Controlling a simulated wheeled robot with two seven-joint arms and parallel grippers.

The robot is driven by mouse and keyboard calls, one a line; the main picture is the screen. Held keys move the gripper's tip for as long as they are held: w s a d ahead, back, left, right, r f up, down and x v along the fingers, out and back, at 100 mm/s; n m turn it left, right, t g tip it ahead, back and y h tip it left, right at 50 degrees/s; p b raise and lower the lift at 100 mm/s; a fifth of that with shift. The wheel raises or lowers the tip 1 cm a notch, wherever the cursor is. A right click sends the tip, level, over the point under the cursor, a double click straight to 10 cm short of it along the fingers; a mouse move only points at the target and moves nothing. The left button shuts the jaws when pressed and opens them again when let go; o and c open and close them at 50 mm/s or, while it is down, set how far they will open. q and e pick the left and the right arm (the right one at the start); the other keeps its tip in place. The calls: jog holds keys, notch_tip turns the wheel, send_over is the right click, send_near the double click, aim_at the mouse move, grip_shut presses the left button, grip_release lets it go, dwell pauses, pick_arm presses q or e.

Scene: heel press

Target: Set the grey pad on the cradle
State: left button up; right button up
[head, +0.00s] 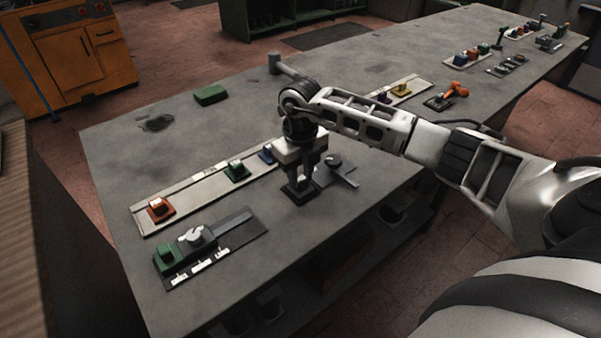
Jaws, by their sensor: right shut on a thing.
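My right gripper (302,177) points down over the near workbench and is shut on a small dark grey block, which I take to be the grey pad (300,194). The pad is at or just above the bench top; I cannot tell if it touches. A dark grey plate (345,180) with a small round piece lies just right of the gripper, partly hidden behind it. Nearer left is a dark fixture (228,243) with a green block and a pale round part. I cannot tell which of these is the cradle. My left gripper is out of view.
A pale strip (205,190) carries red (159,208), green (236,171) and blue (267,154) pieces left of the gripper. A green block (210,95) lies at the back left. More trays and tools stand along the far right. The bench's front middle is clear.

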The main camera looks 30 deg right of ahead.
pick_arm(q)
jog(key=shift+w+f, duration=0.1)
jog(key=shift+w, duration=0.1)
pick_arm(e)
jog(key=shift+f, duration=0.15)
jog(key=o, duration=1.1)
jog(key=shift+c, duration=0.2)
pick_arm(q)
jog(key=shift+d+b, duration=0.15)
jog(key=shift+b, duration=0.55)
pick_arm(e)
notch_tip(320, 180, up, 16)
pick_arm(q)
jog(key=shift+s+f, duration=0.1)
pick_arm(e)
jog(key=shift+s+f, duration=0.1)
